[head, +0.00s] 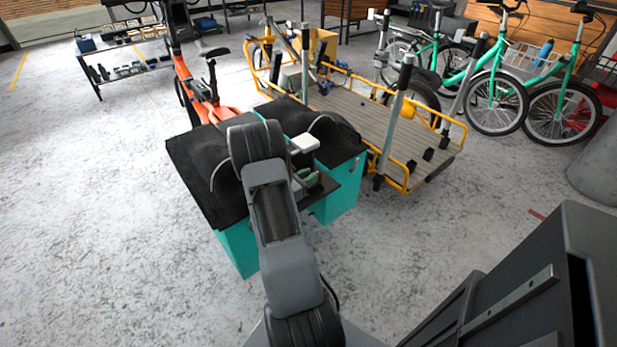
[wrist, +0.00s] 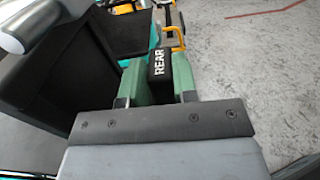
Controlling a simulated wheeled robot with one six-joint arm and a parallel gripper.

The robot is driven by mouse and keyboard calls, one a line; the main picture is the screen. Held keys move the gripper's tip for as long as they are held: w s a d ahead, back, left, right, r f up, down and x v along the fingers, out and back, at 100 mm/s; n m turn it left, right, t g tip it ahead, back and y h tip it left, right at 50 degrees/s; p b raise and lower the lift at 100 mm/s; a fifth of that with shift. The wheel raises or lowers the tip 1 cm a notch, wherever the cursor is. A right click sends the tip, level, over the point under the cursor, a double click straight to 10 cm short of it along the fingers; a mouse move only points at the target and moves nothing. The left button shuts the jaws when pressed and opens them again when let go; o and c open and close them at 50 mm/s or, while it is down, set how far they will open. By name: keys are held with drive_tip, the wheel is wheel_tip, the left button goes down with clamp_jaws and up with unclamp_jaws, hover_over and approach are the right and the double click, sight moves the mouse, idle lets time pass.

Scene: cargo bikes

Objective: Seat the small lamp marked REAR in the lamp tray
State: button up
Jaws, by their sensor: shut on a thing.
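The small black lamp (wrist: 158,64) shows its white REAR lettering in the wrist view. My gripper (wrist: 157,78) is shut on it, with one green finger on each side. In the head view my gripper (head: 308,179) hangs over the dark gap between two black-topped teal boxes, just right of my arm. The lamp is too small to make out there. I cannot pick out the lamp tray for certain in either view.
The teal boxes with black tops (head: 205,185) flank my gripper. Behind stands the cargo bike's wooden deck (head: 345,112) with its yellow rail (head: 398,182) and upright posts. Green bikes (head: 495,95) stand at the right.

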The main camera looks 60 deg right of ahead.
drive_tip(key=shift+f+b, duration=0.95)
drive_tip(key=shift+f, duration=0.4)
drive_tip(key=o, duration=1)
drive_tip(key=v, duration=0.7)
drive_tip(key=shift+a+p, duration=0.2)
drive_tip(key=shift+p, duration=0.25)
drive_tip(key=s+a+r+m+t+y+p, duration=0.2)
drive_tip(key=a+r+m+t+y+p, duration=0.2)
drive_tip(key=a+r, duration=1.3)
drive_tip(key=s+a+r+m+t+y+p, duration=0.2)
drive_tip(key=a+r+m+t+y+p, duration=0.3)
drive_tip(key=r, duration=1.5)
drive_tip(key=a+m+y+p, duration=0.5)
drive_tip(key=a+y+p, duration=0.3)
drive_tip(key=a+p, duration=0.3)
drive_tip(key=shift+a, duration=0.65)
